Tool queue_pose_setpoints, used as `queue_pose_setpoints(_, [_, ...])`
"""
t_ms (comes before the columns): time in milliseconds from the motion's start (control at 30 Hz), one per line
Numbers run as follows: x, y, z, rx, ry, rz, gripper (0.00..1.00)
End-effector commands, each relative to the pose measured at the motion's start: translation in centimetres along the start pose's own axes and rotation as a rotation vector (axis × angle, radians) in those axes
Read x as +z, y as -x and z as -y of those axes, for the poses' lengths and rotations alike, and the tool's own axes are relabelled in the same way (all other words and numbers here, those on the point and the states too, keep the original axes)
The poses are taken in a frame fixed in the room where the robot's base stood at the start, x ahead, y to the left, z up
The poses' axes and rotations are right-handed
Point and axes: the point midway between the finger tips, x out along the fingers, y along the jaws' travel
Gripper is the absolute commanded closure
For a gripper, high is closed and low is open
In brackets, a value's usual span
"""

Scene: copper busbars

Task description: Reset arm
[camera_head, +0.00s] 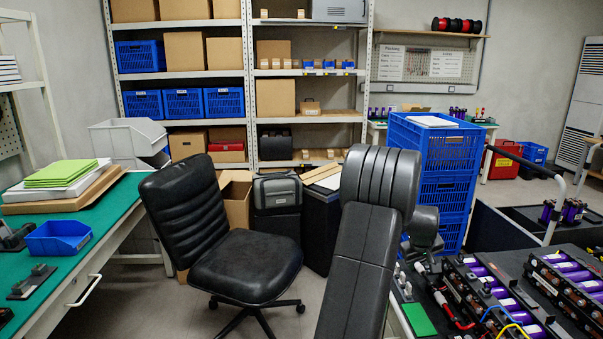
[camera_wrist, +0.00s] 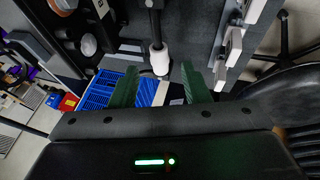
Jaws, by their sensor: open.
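My gripper (camera_wrist: 160,88) shows in the wrist view with its two green fingers spread apart. Nothing is held between them. A white-ended cylinder (camera_wrist: 160,62) on a black stem shows beyond the fingertips, apart from them as far as I can see. In the head view my dark arm rises at the centre right, in front of the blue crates, and bends over at the top. My gripper's fingers cannot be made out there. Battery modules with purple cells (camera_head: 505,300) lie on the workbench to the right of my arm. I cannot make out loose busbars.
Stacked blue crates (camera_head: 445,190) stand behind my arm. A black office chair (camera_head: 245,265) stands left of it. A green-topped table (camera_head: 95,235) with a blue bin (camera_head: 58,238) is at the left. Shelves (camera_head: 180,75) line the back wall. Some floor between table and chair is clear.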

Motion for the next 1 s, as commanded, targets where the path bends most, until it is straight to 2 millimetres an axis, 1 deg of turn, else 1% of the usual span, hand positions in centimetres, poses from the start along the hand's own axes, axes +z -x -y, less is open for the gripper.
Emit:
queue_pose_setpoints(33, [0.1,-1.0,0.0,-0.001,0.000,0.001,0.58])
queue_pose_setpoints(200, [0.1,-3.0,0.0,-0.001,0.000,0.001,0.58])
queue_pose_setpoints(300, [0.8,-2.5,-0.1,0.001,-0.001,0.000,0.58])
queue_pose_setpoints(400, [1.1,-2.3,-0.1,0.001,0.000,-0.001,0.58])
queue_pose_setpoints(700, [1.2,-2.2,-0.1,0.000,0.000,-0.001,0.58])
queue_pose_setpoints(833, [0.8,-2.3,0.0,0.000,0.001,0.000,0.58])
queue_pose_setpoints(933, [-0.2,-2.5,0.0,0.000,0.001,0.000,0.58])
queue_pose_setpoints(1000, [-0.1,-1.2,-0.1,0.002,0.000,-0.003,0.58])
